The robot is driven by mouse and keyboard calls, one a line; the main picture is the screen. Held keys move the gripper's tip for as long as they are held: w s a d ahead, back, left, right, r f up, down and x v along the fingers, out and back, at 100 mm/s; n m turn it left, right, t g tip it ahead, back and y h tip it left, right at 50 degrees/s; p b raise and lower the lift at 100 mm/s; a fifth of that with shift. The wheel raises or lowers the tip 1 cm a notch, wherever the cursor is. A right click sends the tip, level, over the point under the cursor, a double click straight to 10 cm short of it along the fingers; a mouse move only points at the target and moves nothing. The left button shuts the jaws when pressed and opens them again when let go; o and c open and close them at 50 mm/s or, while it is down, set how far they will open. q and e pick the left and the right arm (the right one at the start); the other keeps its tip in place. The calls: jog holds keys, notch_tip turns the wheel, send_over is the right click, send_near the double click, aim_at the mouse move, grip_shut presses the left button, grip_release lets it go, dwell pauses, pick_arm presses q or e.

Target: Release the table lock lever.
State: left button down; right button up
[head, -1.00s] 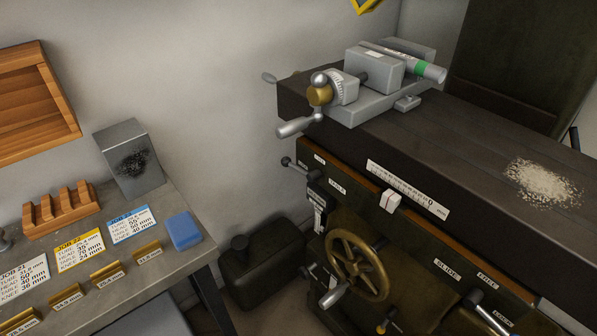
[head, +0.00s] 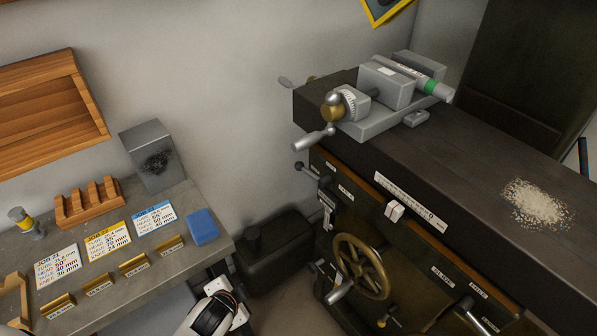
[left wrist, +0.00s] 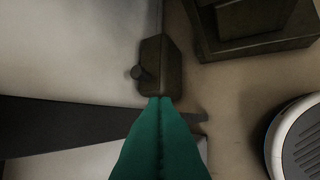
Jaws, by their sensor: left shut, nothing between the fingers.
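The table lock lever (head: 308,171) is a short dark lever with a black ball knob. It sits at the upper left of the machine's front, beside small white labels too small to read surely. My left gripper (left wrist: 160,99) shows in the left wrist view with its teal fingers shut together and empty. It points down towards the floor, apart from the lever. In the head view only a white and black part of my left arm shows at the bottom, left of the machine. My right gripper is in neither view.
The machine's brass handwheel (head: 361,266) and a second lever (head: 468,310) are on its front. A vise (head: 372,112) stands on its table (head: 460,165).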

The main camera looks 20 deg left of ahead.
pick_arm(q)
notch_tip(320, 180, up, 10)
jog(key=w+m+t+p, duration=0.1)
jog(key=w+t, duration=0.1)
jog(key=m+t+h, duration=0.4)
jog(key=m+h, duration=0.8)
jog(key=m, duration=2.2)
send_near(312, 173)
jog(key=a+f, duration=0.3)
jog(key=shift+r+p+x, duration=0.15)
jog(key=shift+p+x, duration=0.7)
jog(key=shift+x, duration=1.55)
jog(key=shift+r+p+x, duration=0.1)
jog(key=shift+p+x, duration=0.7)
jog(key=shift+x, duration=1.65)
jog(key=shift+m, duration=0.3)
